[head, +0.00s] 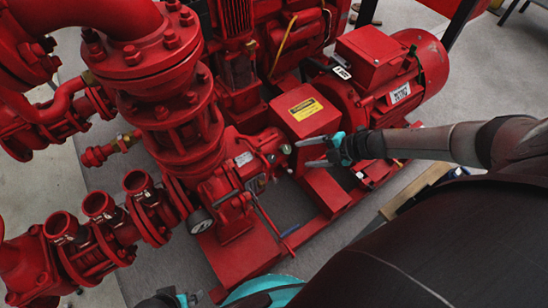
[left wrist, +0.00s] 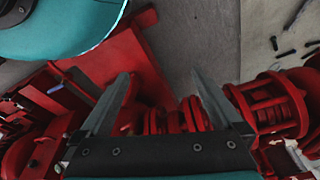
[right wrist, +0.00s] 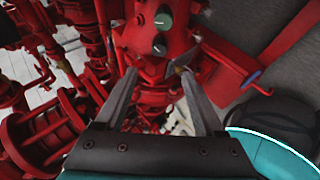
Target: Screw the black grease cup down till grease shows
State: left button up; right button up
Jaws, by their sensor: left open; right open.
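In the head view my right gripper (head: 303,153) is open and empty, its fingers pointing left at the red bearing housing (head: 247,160) of the pump. A small pale-topped fitting (head: 286,149) sits just beyond the fingertips, apart from them. In the right wrist view the open fingers (right wrist: 160,76) point toward the housing, which carries a green-topped knob (right wrist: 163,21) and a dark round knob (right wrist: 159,46). The dark one may be the black grease cup; I cannot tell for sure. No grease can be made out. My left gripper (left wrist: 162,88) is open and empty in the left wrist view.
A red motor (head: 385,80) and a coupling guard with a yellow label (head: 306,109) stand beyond the housing. Red flanged pipes (head: 150,90) fill the left. A gauge (head: 200,221) sticks out low on the pump.

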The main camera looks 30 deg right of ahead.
jog(key=b, duration=0.3)
send_near(273, 159)
jog(key=w+f, duration=0.1)
jog(key=b+x, duration=0.2)
jog(key=x, duration=0.2)
jog(key=b+x, duration=0.2)
jog(key=x, duration=0.1)
jog(key=shift+a+f, duration=0.2)
jog(key=shift+a, duration=0.3)
pick_arm(q)
jog(key=w+d+r+t, duration=0.1)
jog(key=w+r, duration=0.1)
jog(key=r, duration=0.5)
jog(key=w+d+r+t+h, duration=0.1)
jog(key=w+r+t, duration=0.1)
jog(key=r, duration=0.5)
jog(key=shift+w+d+b, duration=0.2)
jog(key=shift+w+b, duration=0.2)
jog(key=shift+w, duration=0.25)
pick_arm(e)
jog(key=shift+w+a+f, duration=0.3)
jog(key=shift+w, duration=0.1)
pick_arm(q)
jog(key=shift+r, duration=0.1)
jog(key=shift+t, duration=0.3)
pick_arm(e)
grip_shut()
